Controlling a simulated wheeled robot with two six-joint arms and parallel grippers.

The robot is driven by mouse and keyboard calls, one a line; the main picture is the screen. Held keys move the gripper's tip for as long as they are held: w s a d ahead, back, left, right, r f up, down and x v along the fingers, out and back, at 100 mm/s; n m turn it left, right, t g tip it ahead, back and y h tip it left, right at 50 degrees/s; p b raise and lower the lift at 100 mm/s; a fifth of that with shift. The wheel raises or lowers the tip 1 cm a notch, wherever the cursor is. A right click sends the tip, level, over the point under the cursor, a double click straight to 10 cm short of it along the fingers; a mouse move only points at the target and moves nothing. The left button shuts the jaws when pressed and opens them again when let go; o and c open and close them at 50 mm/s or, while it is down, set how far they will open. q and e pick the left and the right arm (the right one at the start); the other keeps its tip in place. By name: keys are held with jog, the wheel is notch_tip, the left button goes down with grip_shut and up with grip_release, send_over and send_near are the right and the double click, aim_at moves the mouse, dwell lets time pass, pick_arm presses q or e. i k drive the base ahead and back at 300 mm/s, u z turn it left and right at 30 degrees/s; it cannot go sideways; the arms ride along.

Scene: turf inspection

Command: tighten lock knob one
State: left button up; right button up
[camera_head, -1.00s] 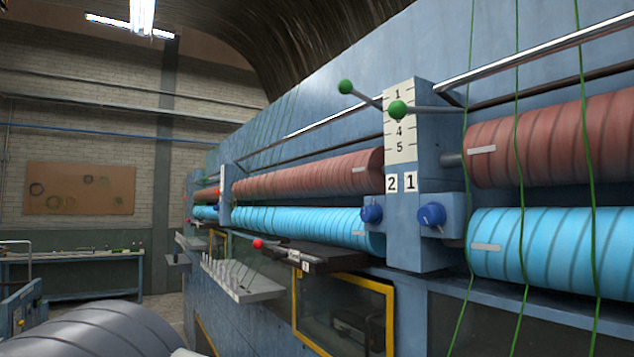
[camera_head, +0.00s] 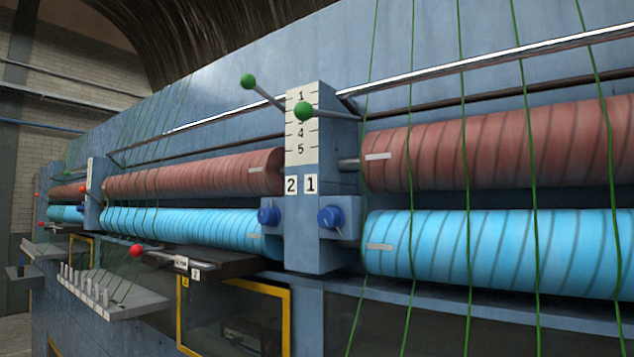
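Two blue lock knobs sit low on the blue post (camera_head: 312,238) in the middle of the view. The right knob (camera_head: 330,217) is on the side of the number plate "1" (camera_head: 311,184). The left knob (camera_head: 268,215) is on the side of the number plate "2" (camera_head: 291,185). Two levers with green ball ends, a left one (camera_head: 248,81) and a right one (camera_head: 303,111), stick out near the post's scale. Neither of my grippers shows in the view.
Red rollers (camera_head: 480,150) run above cyan rollers (camera_head: 500,245) on both sides of the post. Green yarns hang in front at the right. A red-ball lever (camera_head: 136,251), a dark ledge (camera_head: 220,262) and a pegged shelf (camera_head: 110,300) jut out at lower left.

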aim_at(332, 217)
jog(key=u, duration=0.15)
jog(key=k, duration=0.25)
jog(key=u, duration=1.05)
jog(key=k, duration=1.1)
jog(key=u, duration=0.3)
jog(key=i, duration=0.9)
jog(key=z, duration=0.4)
